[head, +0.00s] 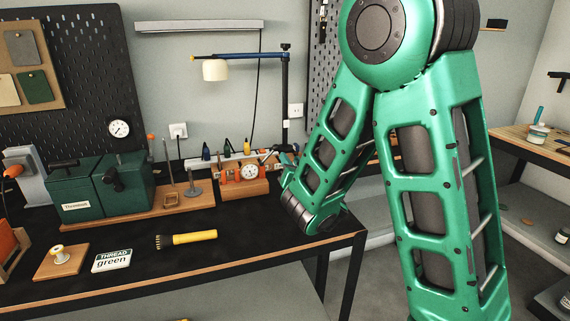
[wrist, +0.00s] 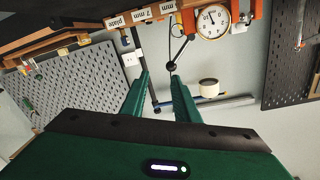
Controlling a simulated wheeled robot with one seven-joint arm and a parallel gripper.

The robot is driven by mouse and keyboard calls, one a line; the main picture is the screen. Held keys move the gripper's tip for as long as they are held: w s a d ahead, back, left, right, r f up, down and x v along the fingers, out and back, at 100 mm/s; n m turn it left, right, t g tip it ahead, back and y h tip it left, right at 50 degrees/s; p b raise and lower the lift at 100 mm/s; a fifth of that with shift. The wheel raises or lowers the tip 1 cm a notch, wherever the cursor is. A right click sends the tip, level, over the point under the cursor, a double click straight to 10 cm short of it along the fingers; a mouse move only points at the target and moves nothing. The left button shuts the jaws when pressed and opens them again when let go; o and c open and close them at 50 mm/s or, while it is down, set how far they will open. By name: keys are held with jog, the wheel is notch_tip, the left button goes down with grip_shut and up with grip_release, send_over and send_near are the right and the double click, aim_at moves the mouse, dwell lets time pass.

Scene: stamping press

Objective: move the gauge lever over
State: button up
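The gauge shows in the head view as a white round dial (head: 249,172) on an orange-brown block (head: 243,188) at the back of the bench. In the wrist view, which is upside down, the dial (wrist: 211,22) is at the top, with an orange part beside it. In the head view my gripper (head: 287,160) is right of the gauge, partly hidden by my wrist.
Labels for plate and mm sizes (wrist: 141,14) line the block's edge. A lamp (head: 215,70) stands behind the gauge. The bench front is mostly clear.

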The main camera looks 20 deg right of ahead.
aim_at(277, 149)
jog(key=shift+y, duration=0.5)
jog(key=w, duration=0.2)
jog(key=w+a, duration=0.1)
jog(key=w, duration=0.5)
jog(key=shift+w+a+r, duration=0.1)
jog(key=shift+a, duration=0.25)
jog(key=shift+n, duration=0.3)
jog(key=c, duration=0.6)
